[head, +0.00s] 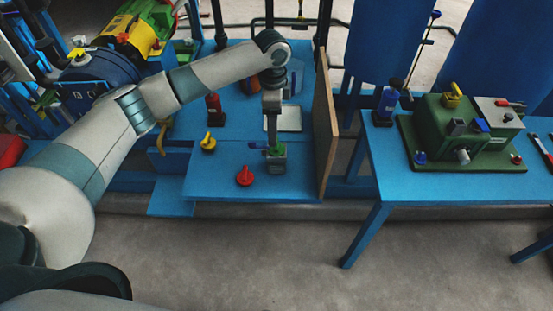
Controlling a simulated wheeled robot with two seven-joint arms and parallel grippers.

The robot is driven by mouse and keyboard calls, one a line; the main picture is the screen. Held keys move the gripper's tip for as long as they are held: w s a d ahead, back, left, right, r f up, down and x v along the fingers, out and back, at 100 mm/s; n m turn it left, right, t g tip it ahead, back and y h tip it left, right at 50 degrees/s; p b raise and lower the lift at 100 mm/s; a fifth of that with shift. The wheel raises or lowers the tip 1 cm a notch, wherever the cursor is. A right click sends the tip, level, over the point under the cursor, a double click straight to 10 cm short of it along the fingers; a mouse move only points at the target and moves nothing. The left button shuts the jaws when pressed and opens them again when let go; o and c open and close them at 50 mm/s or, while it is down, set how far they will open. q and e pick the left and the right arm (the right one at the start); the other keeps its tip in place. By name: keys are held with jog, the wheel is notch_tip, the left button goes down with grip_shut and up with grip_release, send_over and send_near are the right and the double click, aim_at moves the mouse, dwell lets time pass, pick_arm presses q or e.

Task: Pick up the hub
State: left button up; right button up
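My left gripper (272,146) points straight down over the blue table (215,180), at a small grey block with a green top (276,160) near the table's front right. The fingertips are at or just above the green part. The view is too small to tell whether they touch or grip it. I cannot tell for sure which part is the hub; this green and grey piece is the one at my gripper. My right gripper is not in view.
A red knob-like part (244,177), a yellow one (208,143) and a red bottle-like part (214,106) stand on the table. An upright wooden board (325,125) closes its right side. A second blue table (440,185) carries a green machine (465,135).

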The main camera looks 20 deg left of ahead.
aim_at(276, 160)
pick_arm(q)
notch_tip(276, 160, down, 12)
jog(key=shift+r+p, duration=0.15)
jog(key=shift+p, duration=0.5)
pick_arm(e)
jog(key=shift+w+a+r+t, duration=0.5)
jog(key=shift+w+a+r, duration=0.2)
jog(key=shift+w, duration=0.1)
pick_arm(q)
jog(key=shift+f, duration=0.2)
jog(key=shift+w+d+f, duration=0.1)
jog(key=shift+d+f, duration=0.05)
jog(key=shift+f, duration=0.3)
jog(key=f, duration=0.3)
jog(key=shift+w+d+f+p, duration=0.15)
jog(key=shift+d+f+p, duration=0.1)
jog(key=shift+f+p, duration=0.15)
jog(key=shift+f, duration=0.25)
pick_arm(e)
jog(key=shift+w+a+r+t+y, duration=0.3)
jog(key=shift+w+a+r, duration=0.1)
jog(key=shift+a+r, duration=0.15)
